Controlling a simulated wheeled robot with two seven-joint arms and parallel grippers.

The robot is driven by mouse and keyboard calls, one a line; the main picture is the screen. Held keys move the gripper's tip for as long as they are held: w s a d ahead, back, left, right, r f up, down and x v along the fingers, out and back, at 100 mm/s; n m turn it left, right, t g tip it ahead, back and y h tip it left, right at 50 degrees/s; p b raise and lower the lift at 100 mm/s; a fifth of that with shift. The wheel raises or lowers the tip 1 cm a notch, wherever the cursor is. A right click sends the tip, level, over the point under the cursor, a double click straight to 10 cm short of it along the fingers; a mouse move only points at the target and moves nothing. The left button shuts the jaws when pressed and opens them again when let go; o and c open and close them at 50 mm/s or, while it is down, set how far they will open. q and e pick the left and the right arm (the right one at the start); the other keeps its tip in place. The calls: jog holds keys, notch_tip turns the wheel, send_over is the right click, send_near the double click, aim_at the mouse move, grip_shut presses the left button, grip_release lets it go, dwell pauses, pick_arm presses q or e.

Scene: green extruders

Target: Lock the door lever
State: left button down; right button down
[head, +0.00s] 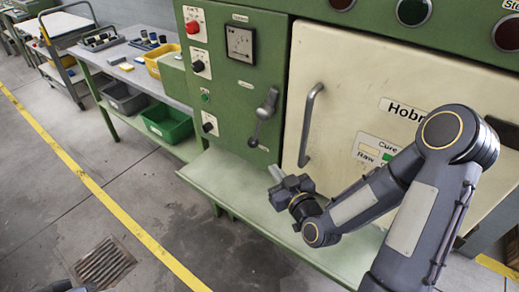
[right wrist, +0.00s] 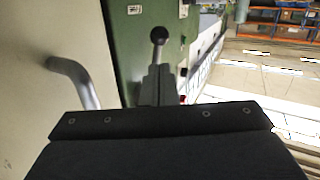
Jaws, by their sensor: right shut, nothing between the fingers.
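The door lever (head: 265,112) is a grey arm on the green panel, just left of the cream door (head: 350,75). It hangs down and slightly left, with a dark ball knob at its lower end. In the right wrist view the lever (right wrist: 158,50) appears inverted, ball uppermost, just past my fingers. My right gripper (head: 279,176) is shut and empty, below and slightly right of the lever. The wrist view does not show clearly whether the fingers touch it. My left gripper is not clearly in view; only a dark sliver shows at the head view's bottom edge.
The curved door handle (head: 310,125) stands out right of the lever; it also shows in the right wrist view (right wrist: 75,80). A pale green ledge (head: 225,180) juts out below the panel. A bench with bins (head: 167,120) stands at left. The floor at lower left is clear.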

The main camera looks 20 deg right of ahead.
aim_at(255, 146)
jog(key=w, duration=0.3)
jog(key=w+a+p, duration=0.1)
jog(key=w, duration=0.3)
jog(key=w+a+f+p, duration=0.1)
jog(key=w, duration=0.2)
jog(key=shift+w, duration=0.25)
